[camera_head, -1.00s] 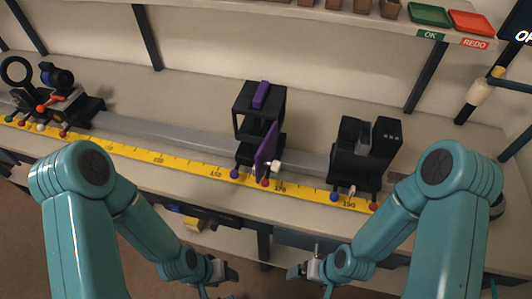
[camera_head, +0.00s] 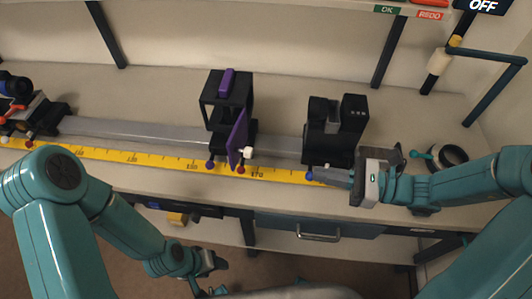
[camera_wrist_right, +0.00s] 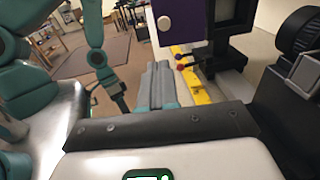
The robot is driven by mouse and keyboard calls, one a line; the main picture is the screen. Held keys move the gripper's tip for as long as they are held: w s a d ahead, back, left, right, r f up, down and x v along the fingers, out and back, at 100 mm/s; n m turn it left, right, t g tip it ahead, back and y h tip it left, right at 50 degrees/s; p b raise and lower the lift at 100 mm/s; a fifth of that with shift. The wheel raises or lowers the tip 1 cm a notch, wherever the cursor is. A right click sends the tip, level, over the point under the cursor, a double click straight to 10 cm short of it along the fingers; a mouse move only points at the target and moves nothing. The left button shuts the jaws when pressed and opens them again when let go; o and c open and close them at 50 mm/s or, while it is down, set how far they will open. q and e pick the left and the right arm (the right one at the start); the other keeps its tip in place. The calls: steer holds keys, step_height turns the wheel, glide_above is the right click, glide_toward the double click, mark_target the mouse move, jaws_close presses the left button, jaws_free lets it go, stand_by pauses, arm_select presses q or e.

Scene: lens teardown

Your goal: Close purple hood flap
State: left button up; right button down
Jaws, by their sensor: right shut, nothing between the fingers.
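The purple hood flap (camera_head: 238,138) stands out toward me from the front of a black hood (camera_head: 227,95), swung open. It carries a white knob (camera_head: 247,153). In the right wrist view the flap (camera_wrist_right: 182,12) is at the top, with its knob (camera_wrist_right: 164,23) facing the camera. My right gripper (camera_head: 327,175) is shut and empty, to the right of the flap over the table's front edge, apart from it. Its fingers (camera_wrist_right: 158,85) lie together in the wrist view. My left gripper (camera_head: 215,262) hangs low in front of the table; its jaws are unclear.
A grey rail (camera_head: 140,132) and a yellow ruler (camera_head: 110,153) run along the table. A black unit (camera_head: 330,140) stands close behind my right gripper. A dark ring (camera_head: 450,156) lies farther right.

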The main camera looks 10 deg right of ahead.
steer(key=r, duration=0.1)
steer(key=p, duration=0.2)
glide_toward(252, 153)
steer(key=x, duration=0.5)
steer(key=shift+a, duration=0.2)
steer(key=shift+x, duration=0.75)
steer(key=shift+m+t, duration=0.3)
steer(key=shift+t, duration=0.2)
